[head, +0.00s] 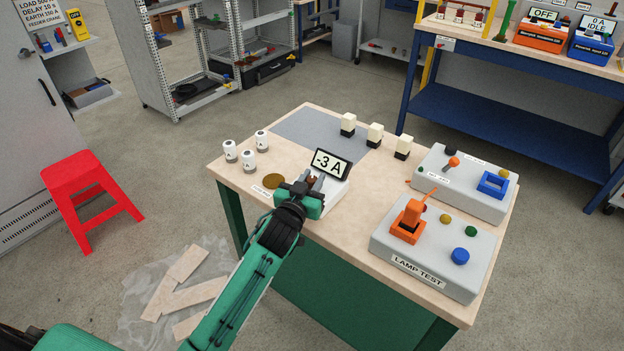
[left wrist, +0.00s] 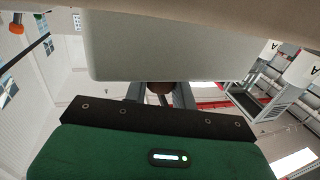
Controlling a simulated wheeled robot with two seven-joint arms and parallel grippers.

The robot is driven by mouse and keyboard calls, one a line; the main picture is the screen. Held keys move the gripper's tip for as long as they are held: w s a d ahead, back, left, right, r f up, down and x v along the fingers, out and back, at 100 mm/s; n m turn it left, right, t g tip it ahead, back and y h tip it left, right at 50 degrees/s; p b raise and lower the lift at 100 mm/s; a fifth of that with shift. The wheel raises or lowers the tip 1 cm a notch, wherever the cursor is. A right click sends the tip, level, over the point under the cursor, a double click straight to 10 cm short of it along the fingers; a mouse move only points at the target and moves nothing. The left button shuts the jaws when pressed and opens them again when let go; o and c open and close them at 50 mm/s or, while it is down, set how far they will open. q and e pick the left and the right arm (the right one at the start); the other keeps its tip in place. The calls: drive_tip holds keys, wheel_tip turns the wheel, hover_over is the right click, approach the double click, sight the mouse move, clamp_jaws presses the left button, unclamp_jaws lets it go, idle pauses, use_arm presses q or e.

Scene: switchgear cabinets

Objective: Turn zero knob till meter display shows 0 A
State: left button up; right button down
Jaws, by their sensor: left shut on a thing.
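The meter (head: 333,190) is a pale box near the front edge of the wooden table, and its tilted display (head: 330,164) reads -3 A. My left gripper (head: 309,187) comes in from the front and is shut on the brown zero knob (head: 312,180) at the meter's front. In the left wrist view the knob (left wrist: 160,87) shows as a small brown piece between the two grey fingers, under the meter's pale body (left wrist: 165,55). Most of the knob is hidden by the fingers. My right gripper is not in view.
On the table (head: 365,205) stand several white A-marked cylinders (head: 248,160) and a brown disc (head: 273,181) at left, cream-and-black blocks (head: 375,135) behind, and the grey LAMP TEST box (head: 430,255) and another control box (head: 465,185) at right. A red stool (head: 85,190) stands on the floor.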

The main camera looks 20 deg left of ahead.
use_arm(q)
drive_tip(key=shift+r+h+p, duration=0.1)
drive_tip(key=shift+h+p, duration=0.2)
drive_tip(key=shift+p, duration=0.05)
drive_tip(key=shift+a+r+m+h+p, duration=0.1)
drive_tip(key=shift+m+h+p, duration=0.5)
drive_tip(key=shift+m+p, duration=0.1)
drive_tip(key=m+g+h+p, duration=0.1)
drive_tip(key=h, duration=0.1)
drive_tip(key=shift+m+h, duration=0.3)
drive_tip(key=shift+h, duration=0.1)
drive_tip(key=shift+m+g+h+p, duration=0.5)
drive_tip(key=shift+m+h, duration=0.3)
drive_tip(key=shift+h, duration=0.2)
drive_tip(key=shift+m+g+h, duration=0.3)
drive_tip(key=shift+h, duration=0.2)
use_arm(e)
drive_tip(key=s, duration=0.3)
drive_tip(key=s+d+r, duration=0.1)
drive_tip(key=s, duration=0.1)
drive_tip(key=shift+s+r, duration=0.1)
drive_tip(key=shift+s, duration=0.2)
use_arm(q)
drive_tip(key=shift+m+h, duration=0.3)
drive_tip(key=shift+h, duration=0.1)
drive_tip(key=o, duration=1)
